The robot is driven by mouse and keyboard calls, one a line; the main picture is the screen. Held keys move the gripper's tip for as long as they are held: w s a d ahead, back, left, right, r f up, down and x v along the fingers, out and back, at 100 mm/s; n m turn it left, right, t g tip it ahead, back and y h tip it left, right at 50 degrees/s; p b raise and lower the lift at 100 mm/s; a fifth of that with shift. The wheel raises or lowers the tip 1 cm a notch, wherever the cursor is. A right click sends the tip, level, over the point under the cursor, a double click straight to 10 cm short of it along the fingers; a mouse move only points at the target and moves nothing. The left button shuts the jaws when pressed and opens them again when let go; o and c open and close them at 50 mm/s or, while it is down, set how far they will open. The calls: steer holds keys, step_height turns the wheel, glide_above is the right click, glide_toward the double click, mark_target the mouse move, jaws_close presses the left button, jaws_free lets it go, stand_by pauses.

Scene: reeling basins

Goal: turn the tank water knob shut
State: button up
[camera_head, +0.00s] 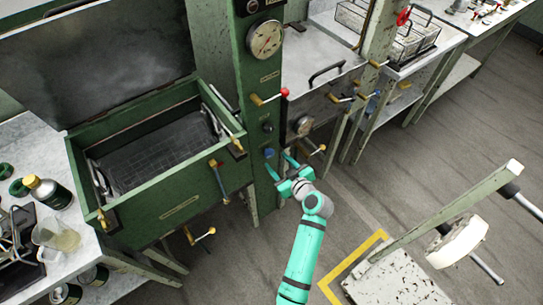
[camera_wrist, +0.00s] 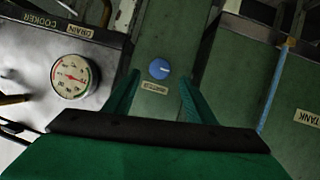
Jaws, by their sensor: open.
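A small round blue knob (camera_head: 269,153) sits low on the front of the green column (camera_head: 222,45). In the wrist view the blue knob (camera_wrist: 159,69) has a pale mark on its face and a small label plate, too blurred to read. My gripper (camera_head: 281,163) is open and empty just in front of the column. In the wrist view the fingers of my gripper (camera_wrist: 159,88) are spread to the left and right of the knob's line, with the knob between and slightly beyond the tips. No contact shows. A panel labelled TANK (camera_wrist: 300,85) is at the right.
The open green tank (camera_head: 160,205) stands left, with yellow-handled levers. A cooker gauge (camera_wrist: 71,76) is left in the wrist view. A white-topped stand (camera_head: 395,280) is at right; floor between is clear.

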mark_target(271, 155)
steer(key=x, duration=0.6)
steer(key=c, duration=1)
